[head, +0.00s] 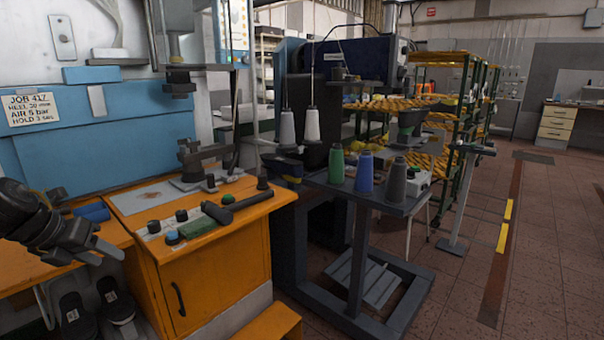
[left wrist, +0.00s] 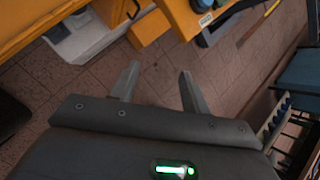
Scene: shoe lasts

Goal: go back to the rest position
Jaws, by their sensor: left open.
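My left gripper (head: 98,252) is at the lower left of the head view, in front of the orange workbench. Its two grey fingers are apart with nothing between them. The left wrist view shows the same open fingers (left wrist: 157,75), with the tiled floor beyond them and the orange bench at the top. My right gripper does not show in either view.
The orange bench (head: 215,275) carries a hammer (head: 235,205), a green block (head: 201,226) and dark knobs. Two dark shoe-like forms (head: 115,300) sit low at left. A machine stand holds thread cones (head: 365,172). The floor (head: 540,250) at right is clear.

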